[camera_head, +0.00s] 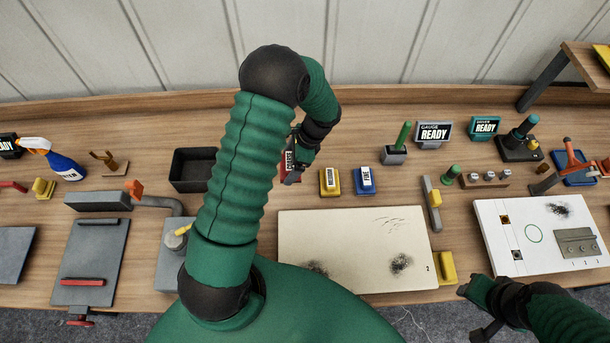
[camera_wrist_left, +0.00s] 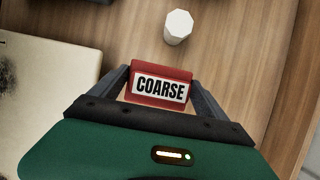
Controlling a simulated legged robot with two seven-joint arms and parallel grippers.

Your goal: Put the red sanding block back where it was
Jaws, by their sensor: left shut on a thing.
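My left gripper (camera_head: 294,172) is shut on the red sanding block (camera_head: 287,163), left of the other two blocks. In the left wrist view the red block (camera_wrist_left: 160,84) sits between both fingers, its white COARSE label facing the camera. The wood bench top shows around it there. The head view does not show whether the block touches the bench; my arm and gripper hide its surroundings. A yellow block (camera_head: 330,180) and a blue block marked FINE (camera_head: 365,178) stand to its right. My right gripper (camera_head: 474,312) is at the lower right, empty as far as I see; its finger opening is unclear.
A pale panel (camera_head: 340,230) with dark smudges lies in front of the blocks. A dark open bin (camera_head: 193,168) is to the left. A green-handled tool in a grey holder (camera_head: 394,155) stands behind right. A white faceted piece (camera_wrist_left: 178,27) stands beyond the block in the left wrist view.

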